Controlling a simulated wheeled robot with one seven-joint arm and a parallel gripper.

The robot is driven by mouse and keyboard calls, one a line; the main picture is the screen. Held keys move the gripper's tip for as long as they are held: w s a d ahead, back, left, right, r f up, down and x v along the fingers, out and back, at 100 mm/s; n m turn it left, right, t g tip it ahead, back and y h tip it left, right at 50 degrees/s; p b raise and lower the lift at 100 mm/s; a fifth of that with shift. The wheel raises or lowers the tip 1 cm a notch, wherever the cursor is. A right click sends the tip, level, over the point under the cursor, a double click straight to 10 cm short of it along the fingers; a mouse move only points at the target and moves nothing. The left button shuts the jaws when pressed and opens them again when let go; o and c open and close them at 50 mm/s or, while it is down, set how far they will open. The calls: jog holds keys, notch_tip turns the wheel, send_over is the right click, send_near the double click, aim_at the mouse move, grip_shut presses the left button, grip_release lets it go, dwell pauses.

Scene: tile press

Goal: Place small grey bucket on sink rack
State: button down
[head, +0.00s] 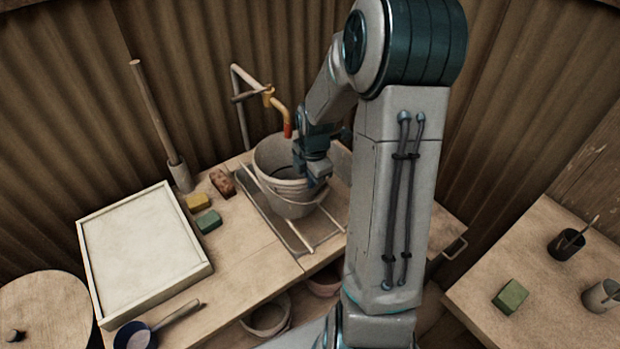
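The grey bucket (283,190) is upright over the sink (262,212) at the middle of the head view, below the tap. The sink rack (321,243) shows as pale bars across the basin, partly hidden by the bucket. I cannot tell whether the bucket's base rests on the bars or is held just above them. My gripper (313,180) points down at the bucket's right side and overlaps its rim in the picture. Its fingertips are too small and hidden to show whether they grip the rim.
A tap (280,108) with a red tip stands close behind the bucket. More buckets (268,317) sit below. A side table (540,265) stands right.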

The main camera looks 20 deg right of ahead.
jog(key=shift+f, duration=0.25)
jog(key=c, duration=2.1)
grip_release()
jog(key=shift+f, duration=0.2)
jog(key=o, duration=0.4)
